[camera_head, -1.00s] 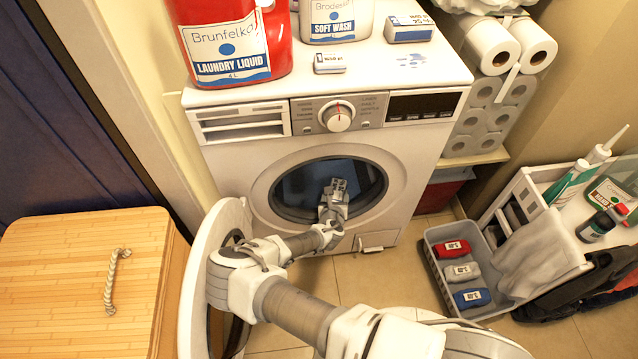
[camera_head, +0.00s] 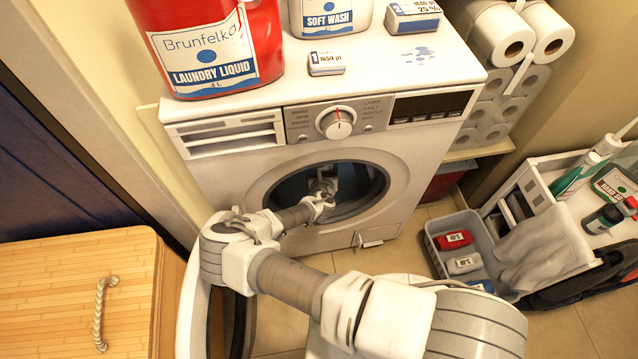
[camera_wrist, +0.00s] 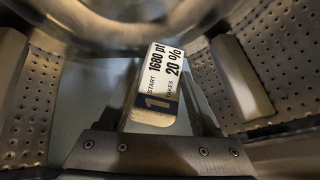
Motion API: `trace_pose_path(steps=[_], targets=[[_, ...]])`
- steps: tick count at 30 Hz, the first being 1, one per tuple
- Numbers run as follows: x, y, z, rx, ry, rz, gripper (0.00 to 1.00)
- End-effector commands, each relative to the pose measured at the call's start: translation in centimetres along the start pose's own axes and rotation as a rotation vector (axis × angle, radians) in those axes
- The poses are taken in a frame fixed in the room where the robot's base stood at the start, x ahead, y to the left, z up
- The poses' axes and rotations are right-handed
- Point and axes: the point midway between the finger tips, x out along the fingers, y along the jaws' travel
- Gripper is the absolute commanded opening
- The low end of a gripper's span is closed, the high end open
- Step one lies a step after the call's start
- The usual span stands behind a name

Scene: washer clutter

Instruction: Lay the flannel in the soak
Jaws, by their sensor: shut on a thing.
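My gripper (camera_head: 324,187) reaches through the round door opening of the white washing machine (camera_head: 250,182). In the wrist view my gripper (camera_wrist: 158,98) is shut on a pale block (camera_wrist: 157,84), labelled "1", "START 1680 pt" and "TAKES 20 %". The block is between the fingers, inside the perforated metal drum (camera_wrist: 280,65). I cannot tell whether it touches the drum. No cloth clearly identifiable as the flannel shows in the drum. A grey cloth (camera_head: 548,250) hangs on the white cart at right. Nothing marked as a soak is readable.
A red laundry liquid jug (camera_head: 212,45), a white soft wash bottle (camera_head: 331,16) and labelled blocks stand on the washer. A grey basket (camera_head: 470,240) with red, grey and blue packs stands at right. A wooden lid (camera_head: 60,290) fills the lower left.

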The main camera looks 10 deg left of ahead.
Motion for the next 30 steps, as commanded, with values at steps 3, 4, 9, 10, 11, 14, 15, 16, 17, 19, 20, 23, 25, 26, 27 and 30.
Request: trace_pose_path(steps=[3,4,9,10,11,14,15,16,17,19,20,23,25,26,27,30], targets=[[1.1,0.2,-2.0,-0.001,0.002,-0.001,0.00],[1.4,0.2,-2.5,-0.001,0.002,-0.001,0.00],[2.4,0.5,-4.2,0.000,0.001,-0.001,0.00],[2.5,0.5,-4.3,0.001,0.001,-0.001,0.00],[2.6,0.5,-4.5,0.001,0.001,-0.001,0.00],[3.2,0.7,-5.6,-0.001,0.002,0.000,0.00],[3.5,0.7,-6.3,0.000,0.002,-0.001,0.00],[3.8,0.8,-6.8,0.000,0.002,-0.001,0.00],[4.1,0.9,-7.2,0.000,0.002,-0.001,0.00],[4.6,1.0,-8.0,0.001,0.002,-0.001,0.00],[4.7,1.0,-8.2,0.001,0.001,-0.001,0.00],[4.8,1.1,-8.3,0.000,0.000,-0.001,0.00],[4.7,1.0,-8.2,-0.001,0.000,-0.001,0.00],[4.7,1.0,-8.2,-0.001,0.001,-0.001,0.00],[4.7,1.0,-8.2,-0.001,0.001,-0.001,0.00],[4.8,1.0,-8.3,-0.001,0.001,0.000,0.00]])
